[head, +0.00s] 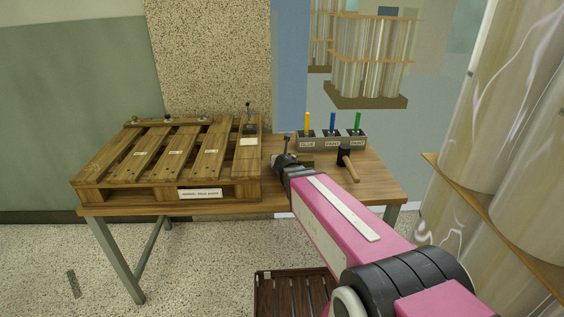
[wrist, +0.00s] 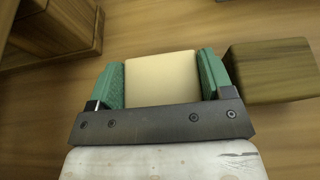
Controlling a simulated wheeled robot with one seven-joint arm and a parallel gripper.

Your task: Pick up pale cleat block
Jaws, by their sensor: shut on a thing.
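The pale cleat block (wrist: 162,79) is a smooth cream block in the wrist view. My gripper (wrist: 163,80) has its two green pads against the block's left and right sides and is shut on it. In the head view my gripper (head: 285,160) is over the table, just right of the pallet, and hides the pale block there. Whether the block touches the table cannot be told. A darker brown wooden block (wrist: 272,70) lies just right of the right pad; it also shows in the head view (head: 306,160).
A slatted wooden pallet (head: 230,189) fills the table's left side. The table's right front (head: 385,185) is clear. A dark slatted crate (head: 264,285) is on the floor.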

